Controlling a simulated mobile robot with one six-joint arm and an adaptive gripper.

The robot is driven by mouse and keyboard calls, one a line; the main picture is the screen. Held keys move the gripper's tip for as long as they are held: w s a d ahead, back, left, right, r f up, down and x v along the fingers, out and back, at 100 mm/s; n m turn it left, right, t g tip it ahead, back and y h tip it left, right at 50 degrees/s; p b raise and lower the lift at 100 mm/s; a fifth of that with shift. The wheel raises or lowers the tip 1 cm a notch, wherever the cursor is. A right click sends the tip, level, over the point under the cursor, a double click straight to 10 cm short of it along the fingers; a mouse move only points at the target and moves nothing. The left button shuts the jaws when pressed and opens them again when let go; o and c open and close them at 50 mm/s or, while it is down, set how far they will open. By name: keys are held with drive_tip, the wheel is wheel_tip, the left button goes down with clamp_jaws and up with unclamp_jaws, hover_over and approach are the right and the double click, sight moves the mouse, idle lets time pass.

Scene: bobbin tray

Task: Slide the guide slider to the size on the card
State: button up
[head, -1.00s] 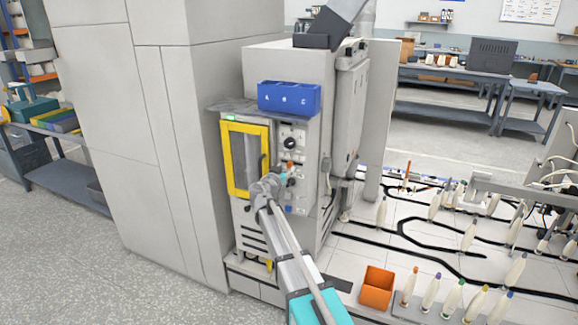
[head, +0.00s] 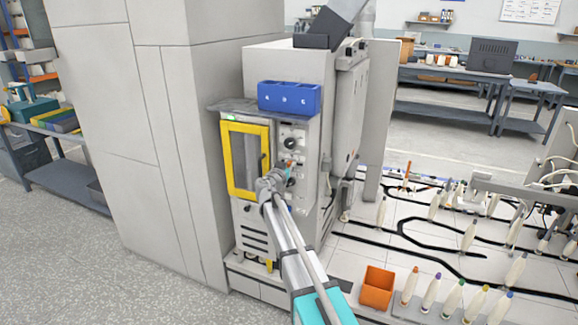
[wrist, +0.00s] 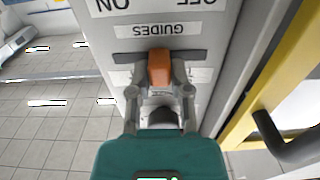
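The guide slider has an orange knob (wrist: 160,68) on the pale machine panel, in the middle of the wrist view. It sits in a dark horizontal slot (wrist: 195,55) beside a "GUIDES" label (wrist: 158,31), which appears upside down. My gripper (wrist: 160,78) has one finger on each side of the knob, and its fingertips appear closed against it. In the head view my gripper (head: 284,180) is at the machine front, where the slider is mostly hidden by it. I cannot make out a size card or size marks in either view.
A yellow-framed door (head: 231,158) with a dark handle (wrist: 285,145) is close beside my gripper. A dial (head: 291,143) and a blue bin (head: 289,97) are above. An orange box (head: 377,288) and several bobbins (head: 431,293) stand at the lower right.

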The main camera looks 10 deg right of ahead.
sight(300, 163)
clamp_jaws()
drive_tip(key=shift+s+d, duration=0.5)
drive_tip(key=shift+d, duration=0.25)
drive_tip(key=shift+s+d, duration=0.5)
drive_tip(key=shift+d, duration=0.2)
drive_tip(key=o, duration=0.8)
unclamp_jaws()
drive_tip(key=shift+c, duration=0.2)
drive_tip(key=shift+s+a, duration=0.1)
drive_tip(key=shift+a, duration=0.05)
drive_tip(key=v, duration=1.1)
drive_tip(key=shift+s+a, duration=0.2)
drive_tip(key=shift+s, duration=0.1)
